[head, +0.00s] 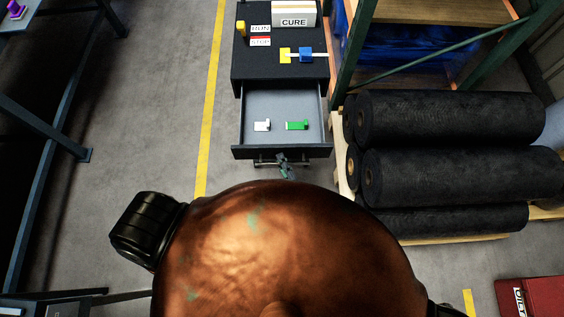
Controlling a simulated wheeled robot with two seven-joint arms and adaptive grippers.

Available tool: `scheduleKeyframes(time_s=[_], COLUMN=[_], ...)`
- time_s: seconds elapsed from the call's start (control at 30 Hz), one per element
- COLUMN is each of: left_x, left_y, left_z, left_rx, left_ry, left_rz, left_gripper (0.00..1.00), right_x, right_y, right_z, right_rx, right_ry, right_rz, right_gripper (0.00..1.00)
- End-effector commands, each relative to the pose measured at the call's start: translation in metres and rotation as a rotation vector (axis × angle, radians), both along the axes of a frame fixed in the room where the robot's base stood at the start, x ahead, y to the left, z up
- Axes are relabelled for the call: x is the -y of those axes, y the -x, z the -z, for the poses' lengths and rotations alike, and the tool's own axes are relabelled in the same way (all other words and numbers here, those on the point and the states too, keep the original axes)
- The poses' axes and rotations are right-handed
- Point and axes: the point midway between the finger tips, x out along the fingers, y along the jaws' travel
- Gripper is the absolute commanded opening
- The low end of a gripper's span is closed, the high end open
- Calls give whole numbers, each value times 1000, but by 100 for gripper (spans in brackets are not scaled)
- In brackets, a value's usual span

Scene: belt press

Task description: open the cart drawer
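The dark cart (237,72) stands at the top middle in the head view. Its drawer (272,107) is pulled well out toward me, with its grey inside showing. A white piece (262,126) and a green piece (297,125) lie in the drawer. The drawer's handle (262,161) is a bar on its dark front. My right gripper (283,161) is at the handle, right of its middle, and overlaps it in the picture. It is too small and partly hidden to tell whether its fingers are closed on the bar. My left gripper is not in view.
On the cart top are a box marked CURE (294,15), RUN and STOP labels, and yellow and blue pieces.

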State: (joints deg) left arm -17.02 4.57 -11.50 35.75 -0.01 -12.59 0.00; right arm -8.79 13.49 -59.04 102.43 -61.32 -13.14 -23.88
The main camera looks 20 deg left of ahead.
Motion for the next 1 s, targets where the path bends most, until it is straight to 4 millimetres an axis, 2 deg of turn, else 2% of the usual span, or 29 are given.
scheduleKeyframes(time_s=[0.3, 0.43, 0.8, 1.0], left_x=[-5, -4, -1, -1], left_y=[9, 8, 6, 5], left_z=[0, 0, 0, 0], left_rx=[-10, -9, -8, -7], left_ry=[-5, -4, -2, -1], left_rz=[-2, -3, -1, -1], left_gripper=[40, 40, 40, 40], right_x=[1, 8, 59, 78], right_y=[0, 7, 58, 76], right_z=[0, -1, -14, -19], right_rx=[-1, -2, -5, -3], right_ry=[-1, 1, 0, 1], right_rz=[1, 1, 3, 3], right_gripper=[26, 26, 26, 26])
